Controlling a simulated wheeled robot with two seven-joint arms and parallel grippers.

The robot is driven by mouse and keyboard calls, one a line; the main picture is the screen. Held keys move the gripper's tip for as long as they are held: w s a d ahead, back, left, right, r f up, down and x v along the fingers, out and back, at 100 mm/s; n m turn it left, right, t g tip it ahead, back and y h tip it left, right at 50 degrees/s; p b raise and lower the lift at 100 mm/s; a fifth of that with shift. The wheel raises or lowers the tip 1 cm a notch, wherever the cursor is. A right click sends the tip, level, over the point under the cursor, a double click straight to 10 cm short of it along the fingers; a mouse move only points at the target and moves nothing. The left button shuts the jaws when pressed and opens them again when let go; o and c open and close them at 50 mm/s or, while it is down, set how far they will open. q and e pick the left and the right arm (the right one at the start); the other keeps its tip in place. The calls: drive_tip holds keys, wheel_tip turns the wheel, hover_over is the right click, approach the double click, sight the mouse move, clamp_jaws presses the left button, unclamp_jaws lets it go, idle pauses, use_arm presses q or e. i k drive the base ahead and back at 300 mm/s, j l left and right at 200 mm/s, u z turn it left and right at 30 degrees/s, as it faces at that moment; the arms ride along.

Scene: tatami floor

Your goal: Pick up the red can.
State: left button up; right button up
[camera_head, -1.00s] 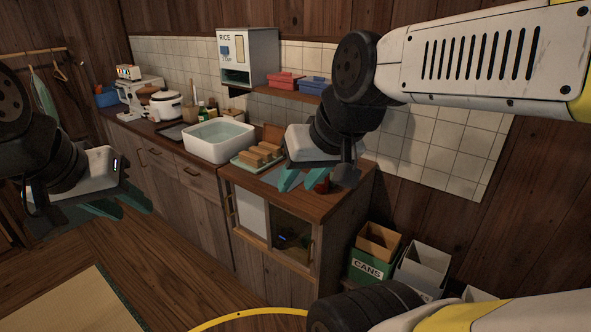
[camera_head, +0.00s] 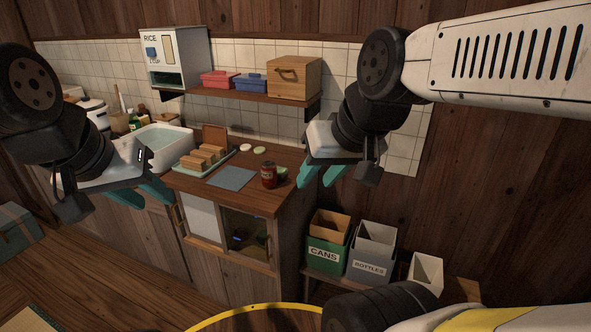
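The red can (camera_head: 269,175) stands upright on the wooden counter (camera_head: 240,199), near its right front part. A small green thing shows right behind the can, partly hidden. My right gripper (camera_head: 320,176) is to the right of the can and apart from it, with its teal fingers spread and nothing between them. My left gripper (camera_head: 150,190) is left of the counter, in front of the cabinets, with its teal fingers apart and empty.
A blue-grey mat (camera_head: 231,178) and a tray with tan blocks (camera_head: 203,158) lie left of the can. A shelf (camera_head: 240,96) with boxes hangs above. Bins marked CANS (camera_head: 325,256) and BOTTLES (camera_head: 369,267) stand right of the counter, below it.

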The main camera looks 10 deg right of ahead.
sight(268, 169)
drive_tip(key=z, duration=0.25)
drive_tip(key=i+j+u, duration=0.1)
drive_tip(key=i, duration=0.35)
drive_tip(key=i+j+u, duration=0.1)
drive_tip(key=i+j, duration=0.2)
drive_tip(key=i, duration=0.1)
